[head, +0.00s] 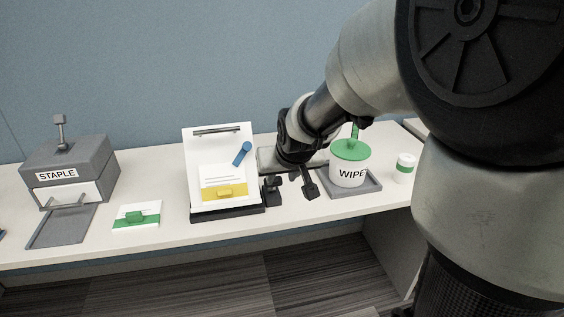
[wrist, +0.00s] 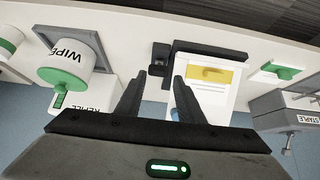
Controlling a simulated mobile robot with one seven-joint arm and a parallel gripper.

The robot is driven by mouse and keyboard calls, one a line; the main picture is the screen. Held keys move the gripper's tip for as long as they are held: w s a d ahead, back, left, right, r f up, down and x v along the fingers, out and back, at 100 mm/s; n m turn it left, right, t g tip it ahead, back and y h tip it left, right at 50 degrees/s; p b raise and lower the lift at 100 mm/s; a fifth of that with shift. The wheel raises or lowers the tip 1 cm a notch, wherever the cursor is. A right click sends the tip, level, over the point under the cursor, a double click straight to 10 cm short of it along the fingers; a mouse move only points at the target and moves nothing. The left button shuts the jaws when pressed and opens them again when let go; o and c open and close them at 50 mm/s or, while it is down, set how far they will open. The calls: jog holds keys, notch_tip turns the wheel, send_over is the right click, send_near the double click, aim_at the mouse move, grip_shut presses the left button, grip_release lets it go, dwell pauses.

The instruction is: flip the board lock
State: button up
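The white board (head: 213,135) stands tilted on a dark base (head: 228,214), with a clip bar on top, a blue marker and a yellow-tabbed card on its face. A small black block (wrist: 160,58), which looks like the board lock, sits beside the base. It appears at the base's right in the head view, where I cannot clearly separate it from my fingers. My gripper (wrist: 162,76) is open and empty. In the wrist view its fingertips point towards the black block, one on each side in the picture; contact cannot be told.
A white WIPE tub (head: 348,172) with a green lid stands on a grey tray right of my gripper. A REFILL box (wrist: 92,97) is partly hidden by my gripper. A small green-banded jar (head: 405,168), green-tabbed card (head: 136,214) and grey STAPLE box (head: 85,160) share the table.

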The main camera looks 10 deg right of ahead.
jog(key=v, duration=0.5)
jog(key=shift+s+r+p, duration=0.1)
jog(key=shift+s+p, duration=0.1)
jog(key=shift+p, duration=0.15)
jog(key=s+r+g, duration=0.1)
jog(key=s+r, duration=0.1)
jog(key=s, duration=0.8)
jog(key=s+r+g, duration=0.1)
jog(key=s+r, duration=0.1)
jog(key=s, duration=0.8)
notch_tip(320, 180, up, 19)
jog(key=s+p, duration=0.1)
jog(key=p, duration=1.7)
jog(key=shift+f, duration=0.25)
